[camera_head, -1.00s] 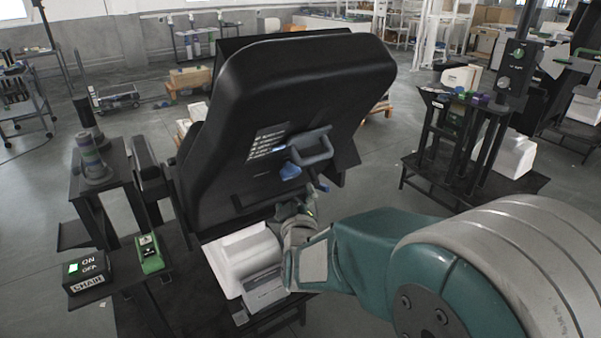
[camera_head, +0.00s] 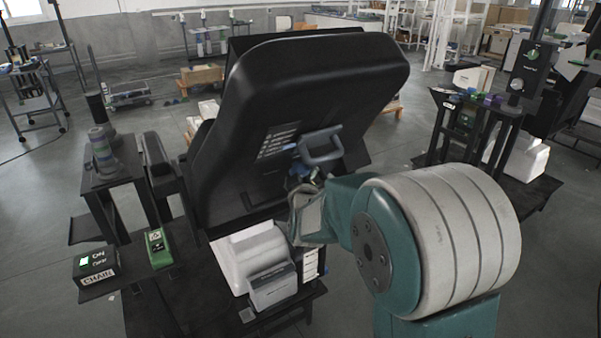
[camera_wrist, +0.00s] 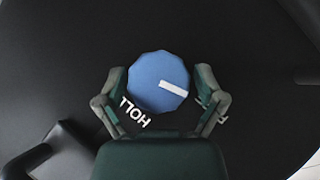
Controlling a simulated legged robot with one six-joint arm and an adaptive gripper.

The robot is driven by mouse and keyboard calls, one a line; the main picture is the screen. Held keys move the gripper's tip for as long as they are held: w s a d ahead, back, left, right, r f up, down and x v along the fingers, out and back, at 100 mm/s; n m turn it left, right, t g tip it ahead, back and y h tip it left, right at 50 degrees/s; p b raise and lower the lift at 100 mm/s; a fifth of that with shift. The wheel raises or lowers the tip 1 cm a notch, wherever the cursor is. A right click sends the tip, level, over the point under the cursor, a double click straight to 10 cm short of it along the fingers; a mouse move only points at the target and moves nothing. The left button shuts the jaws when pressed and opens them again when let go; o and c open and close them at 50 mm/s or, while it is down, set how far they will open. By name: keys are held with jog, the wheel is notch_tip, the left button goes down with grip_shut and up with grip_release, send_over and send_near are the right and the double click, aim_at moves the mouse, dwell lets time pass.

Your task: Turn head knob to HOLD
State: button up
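The blue round knob (camera_wrist: 158,82) sits on the black back of a seat-like unit (camera_head: 310,80). Its white pointer bar points right and slightly down in the wrist view. A white label (camera_wrist: 134,112), which seems to read HOLD, lies lower left of the knob. A second label (camera_wrist: 222,112) at lower right is partly hidden by a finger. My gripper (camera_wrist: 161,75) is open, with one finger on each side of the knob and small gaps showing.
A grey handle (camera_head: 322,148) stands out from the panel by the knob. A white label sheet (camera_head: 278,141) is to its left. A white box unit (camera_head: 252,252) is below. A side stand (camera_head: 112,170) is at left, and another dark stand (camera_head: 475,105) at right.

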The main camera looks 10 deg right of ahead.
jog(key=c, duration=0.5)
jog(key=shift+o, duration=0.2)
jog(key=shift+y, duration=0.5)
jog(key=g+y, duration=0.1)
jog(key=y, duration=0.3)
jog(key=shift+d, duration=0.15)
jog(key=g+y, duration=0.1)
jog(key=y, duration=0.1)
jog(key=m+y, duration=0.1)
jog(key=y, duration=0.1)
jog(key=shift+f+g+y, duration=0.1)
jog(key=shift+g+y, duration=0.3)
jog(key=g+y, duration=0.1)
jog(key=y, duration=0.2)
jog(key=g+y, duration=0.1)
jog(key=y, duration=0.2)
jog(key=shift+m, duration=0.3)
jog(key=g+y, duration=0.2)
jog(key=y, duration=0.2)
jog(key=shift+m, duration=0.4)
jog(key=shift+g+y, duration=0.3)
jog(key=shift+y, duration=0.1)
